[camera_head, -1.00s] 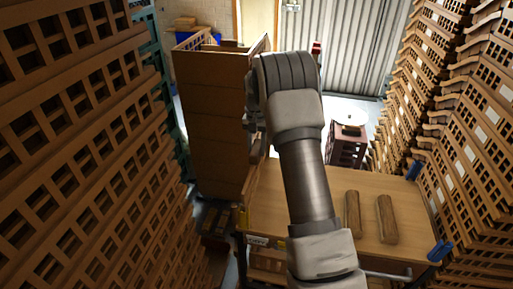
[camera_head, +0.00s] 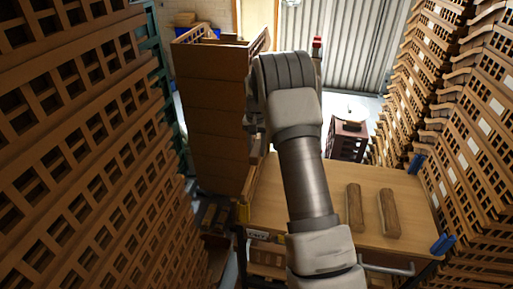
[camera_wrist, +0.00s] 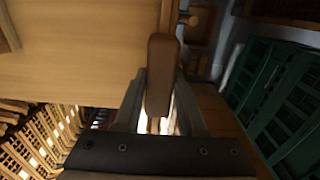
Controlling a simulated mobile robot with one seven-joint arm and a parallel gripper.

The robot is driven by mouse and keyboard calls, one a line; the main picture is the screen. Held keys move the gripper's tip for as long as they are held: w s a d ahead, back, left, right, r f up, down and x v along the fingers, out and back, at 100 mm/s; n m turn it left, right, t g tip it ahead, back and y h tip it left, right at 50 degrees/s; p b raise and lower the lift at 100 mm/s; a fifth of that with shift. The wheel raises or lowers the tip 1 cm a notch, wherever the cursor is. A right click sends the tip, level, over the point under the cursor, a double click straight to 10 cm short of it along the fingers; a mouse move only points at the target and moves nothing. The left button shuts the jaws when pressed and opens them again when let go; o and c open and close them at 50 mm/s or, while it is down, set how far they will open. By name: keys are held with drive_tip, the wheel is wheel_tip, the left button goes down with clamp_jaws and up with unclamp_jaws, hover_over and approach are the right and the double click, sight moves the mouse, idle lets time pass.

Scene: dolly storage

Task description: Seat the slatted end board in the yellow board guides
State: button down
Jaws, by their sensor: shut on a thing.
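In the wrist view my gripper (camera_wrist: 160,105) is shut on a brown wooden piece (camera_wrist: 161,72) with a rounded end. I cannot tell whether this is the slatted end board; no slats show on the visible part. In the head view my gripper hangs at the left of my wrist, mostly hidden by the arm, close to the right side of a tall stack of wooden crates (camera_head: 218,120). A small yellow part (camera_head: 242,213), possibly a board guide, shows at the left corner of the wooden-topped cart (camera_head: 290,215).
Two rounded wooden bars lie on the cart top, one of them (camera_head: 388,214) toward the right. Tall lattice stacks close in at left (camera_head: 75,130) and right (camera_head: 480,120). A dark brown crate (camera_head: 347,140) stands beyond the cart. A green rack (camera_wrist: 275,90) shows in the wrist view.

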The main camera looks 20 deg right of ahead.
drive_tip(key=shift+f, duration=0.2)
drive_tip(key=shift+r, duration=0.1)
drive_tip(key=shift+c, duration=2)
unclamp_jaws()
wheel_tip(320, 180, up, 17)
drive_tip(key=shift+r, duration=0.2)
